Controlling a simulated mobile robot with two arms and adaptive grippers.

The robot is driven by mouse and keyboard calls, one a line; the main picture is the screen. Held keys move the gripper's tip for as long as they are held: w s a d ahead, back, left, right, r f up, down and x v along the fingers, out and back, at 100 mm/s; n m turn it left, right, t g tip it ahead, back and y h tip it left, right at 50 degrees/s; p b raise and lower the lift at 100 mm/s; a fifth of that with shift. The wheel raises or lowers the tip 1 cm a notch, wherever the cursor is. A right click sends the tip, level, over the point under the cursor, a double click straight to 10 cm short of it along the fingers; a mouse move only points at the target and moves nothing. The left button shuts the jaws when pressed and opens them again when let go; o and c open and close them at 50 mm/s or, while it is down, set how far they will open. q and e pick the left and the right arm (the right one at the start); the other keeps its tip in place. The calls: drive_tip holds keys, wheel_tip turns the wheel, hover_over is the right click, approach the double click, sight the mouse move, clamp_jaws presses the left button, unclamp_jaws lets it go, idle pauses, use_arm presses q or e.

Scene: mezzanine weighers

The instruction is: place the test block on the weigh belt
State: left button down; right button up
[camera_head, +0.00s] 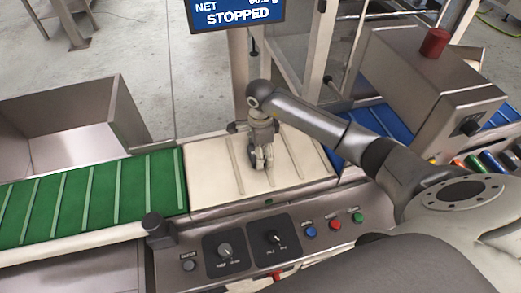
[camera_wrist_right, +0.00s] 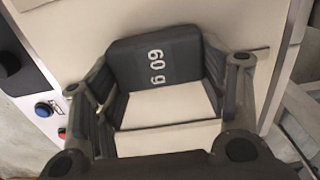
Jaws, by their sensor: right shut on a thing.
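The cream weigh belt (camera_head: 208,168) with thin crosswise bars lies in the middle of the head view, between the green belt and the blue belt. My right gripper (camera_head: 261,162) points down over its middle. In the head view the fingers mostly hide the block. I cannot tell whether the block touches the belt. My left gripper is not in view.
The green belt (camera_head: 92,196) at left is empty. A steel housing with a red beacon (camera_head: 435,42) stands over the blue belt (camera_head: 367,131) at right. A control panel (camera_head: 275,241) runs along the front. A display (camera_head: 236,14) reading STOPPED hangs above; an open steel bin (camera_head: 75,120) stands behind left.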

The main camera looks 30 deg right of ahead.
drive_tip(key=shift+f, duration=0.2)
drive_tip(key=o, duration=1)
drive_tip(key=shift+r, duration=0.1)
drive_tip(key=shift+r, duration=0.2)
drive_tip(key=shift+w+r, duration=0.1)
drive_tip(key=shift+r, duration=0.25)
wheel_tip(320, 180, up, 11)
drive_tip(key=shift+r+b, duration=0.1)
drive_tip(key=shift+b, duration=0.8)
